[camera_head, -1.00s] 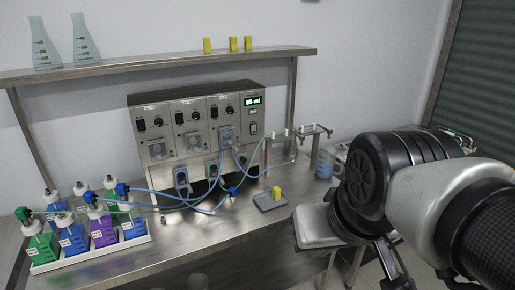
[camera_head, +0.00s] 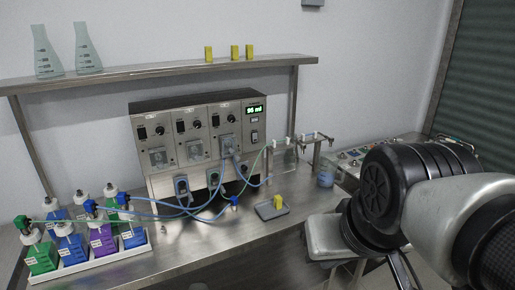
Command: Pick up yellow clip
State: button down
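A small yellow clip (camera_head: 277,201) stands upright on a small grey tray (camera_head: 272,211) near the front right of the steel bench. Three similar yellow clips stand on the shelf above: one on the left (camera_head: 208,53) and two close together to its right (camera_head: 235,52), (camera_head: 249,50). My arm fills the right side of the view, to the right of the tray and apart from it. My gripper's fingers cannot be made out; they are hidden or out of the frame.
A steel pump unit (camera_head: 199,148) with blue tubing stands mid-bench. A white rack (camera_head: 93,267) of coloured bottles is at the left. Two glass flasks (camera_head: 46,51), (camera_head: 87,47) stand on the shelf (camera_head: 160,75). A blue-labelled beaker (camera_head: 326,174) is right of the tray.

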aim_at(278, 198)
jog(key=i+u, duration=0.4)
jog(key=i, duration=0.15)
jog(key=i+l+u, duration=0.15)
jog(key=i+u, duration=0.25)
jog(key=i+l, duration=0.1)
jog(key=l, duration=0.75)
jog(key=i+l, duration=0.15)
jog(key=l, duration=0.3)
